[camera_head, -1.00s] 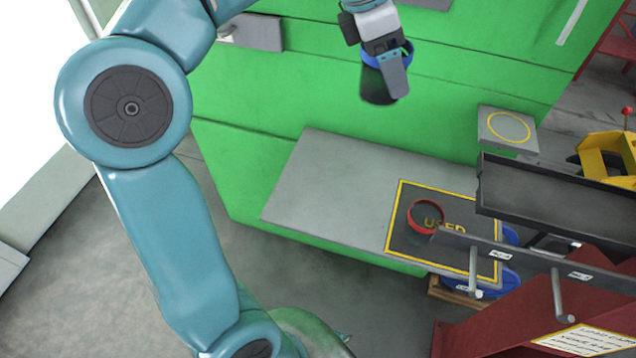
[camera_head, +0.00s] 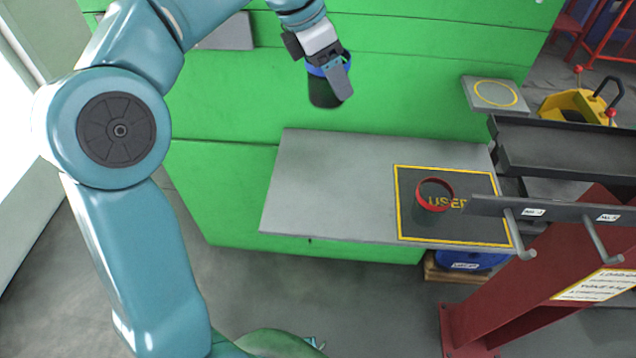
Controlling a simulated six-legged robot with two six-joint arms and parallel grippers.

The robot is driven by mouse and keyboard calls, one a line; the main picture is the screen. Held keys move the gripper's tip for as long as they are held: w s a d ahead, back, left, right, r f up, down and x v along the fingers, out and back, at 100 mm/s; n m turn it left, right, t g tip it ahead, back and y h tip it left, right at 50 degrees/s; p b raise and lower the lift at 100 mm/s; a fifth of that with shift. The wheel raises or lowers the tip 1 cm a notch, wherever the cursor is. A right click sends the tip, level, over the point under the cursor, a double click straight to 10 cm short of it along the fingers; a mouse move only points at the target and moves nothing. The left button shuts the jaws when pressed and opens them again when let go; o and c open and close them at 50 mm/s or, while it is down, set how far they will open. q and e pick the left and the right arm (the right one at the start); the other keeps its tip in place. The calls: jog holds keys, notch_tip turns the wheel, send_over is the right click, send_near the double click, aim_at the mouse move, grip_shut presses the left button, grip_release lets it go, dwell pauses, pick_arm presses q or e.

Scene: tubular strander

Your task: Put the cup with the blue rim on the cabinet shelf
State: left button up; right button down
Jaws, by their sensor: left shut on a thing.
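The cup with the blue rim (camera_head: 325,93) is dark, upright and held in the air in front of the green cabinet (camera_head: 225,100). My left gripper (camera_head: 335,72) is shut on it at the rim, one finger showing outside its wall. A grey shelf (camera_head: 320,185) juts from the cabinet below and is clear on its left part. A small grey ledge with a yellow ring (camera_head: 473,95) sits to the right of the held cup. My right gripper is not in view.
A cup with a red rim (camera_head: 418,196) stands on the dark "USED" mat (camera_head: 480,228) at the shelf's right. A black tray (camera_head: 560,165), a rail with pegs (camera_head: 570,215) and a red stand (camera_head: 530,270) crowd the right side. A grey shelf (camera_head: 228,35) is at upper left.

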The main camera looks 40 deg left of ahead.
pick_arm(q)
jog(key=shift+b+x, duration=0.35)
jog(key=shift+x, duration=0.75)
jog(key=shift+d+f+b, duration=0.1)
jog(key=shift+f+b, duration=0.25)
jog(key=shift+f, duration=0.4)
jog(key=shift+f+b, duration=2.8)
jog(key=shift+f, duration=6.95)
jog(key=shift+f, duration=0.25)
jog(key=o, duration=1.2)
jog(key=shift+o, duration=0.2)
